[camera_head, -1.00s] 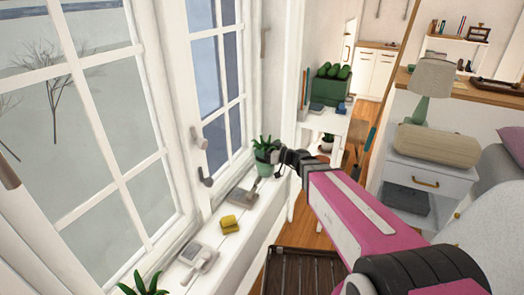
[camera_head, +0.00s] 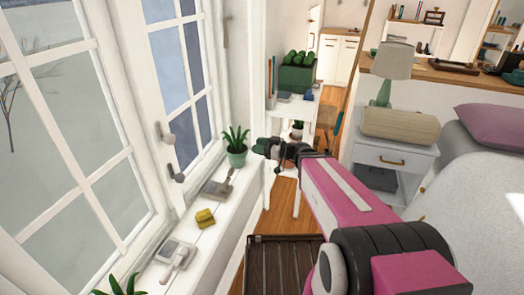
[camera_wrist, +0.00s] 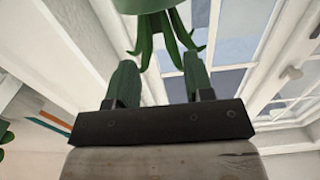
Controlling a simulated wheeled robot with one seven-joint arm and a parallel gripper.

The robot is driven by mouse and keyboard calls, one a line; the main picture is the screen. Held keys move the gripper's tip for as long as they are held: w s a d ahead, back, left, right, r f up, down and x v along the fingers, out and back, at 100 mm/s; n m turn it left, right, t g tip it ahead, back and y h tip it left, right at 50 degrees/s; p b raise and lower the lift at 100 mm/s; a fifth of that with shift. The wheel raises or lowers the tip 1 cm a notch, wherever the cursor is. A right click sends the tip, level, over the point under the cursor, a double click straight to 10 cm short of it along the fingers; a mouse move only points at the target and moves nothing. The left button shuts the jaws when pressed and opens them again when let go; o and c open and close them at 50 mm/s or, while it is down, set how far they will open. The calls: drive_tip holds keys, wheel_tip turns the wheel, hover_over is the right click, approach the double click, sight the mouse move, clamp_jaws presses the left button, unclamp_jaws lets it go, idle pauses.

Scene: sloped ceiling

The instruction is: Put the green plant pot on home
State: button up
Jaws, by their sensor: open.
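The green plant pot (camera_head: 237,157) stands upright on the white windowsill, with spiky green leaves. My gripper (camera_head: 264,147) is just to its right in the head view, near the height of its rim. In the wrist view, my gripper (camera_wrist: 158,65) has two green fingers spread apart with nothing between their lower parts. The pot (camera_wrist: 158,4) shows there at the top edge, upside down and cut off, its leaves hanging toward the fingertips. The pot appears beyond the fingers. I cannot tell whether they touch the leaves. I cannot identify "home" in these frames.
The sill (camera_head: 215,242) also holds a grey tool (camera_head: 216,190), a yellow object (camera_head: 205,218), a grey device (camera_head: 176,256) and another plant (camera_head: 122,286). Window frames border the left. A white table (camera_head: 292,108) with a green box (camera_head: 296,79) stands behind; a nightstand (camera_head: 394,160) is right.

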drive_tip(key=s+d+f+m+g+h, duration=0.4)
drive_tip(key=s+d+f+m+h, duration=0.2)
drive_tip(key=f+h, duration=0.3)
drive_tip(key=s+d+f+m+h, duration=0.1)
drive_tip(key=d+f+m+h, duration=0.1)
drive_tip(key=d+m+h, duration=0.2)
drive_tip(key=s+d+f+m+g+h, duration=0.1)
drive_tip(key=d+f+m+h, duration=0.2)
drive_tip(key=d, duration=0.6)
drive_tip(key=shift+s+d+m+g+h, duration=0.3)
drive_tip(key=shift+d+m+h, duration=0.1)
drive_tip(key=shift+m+h, duration=0.25)
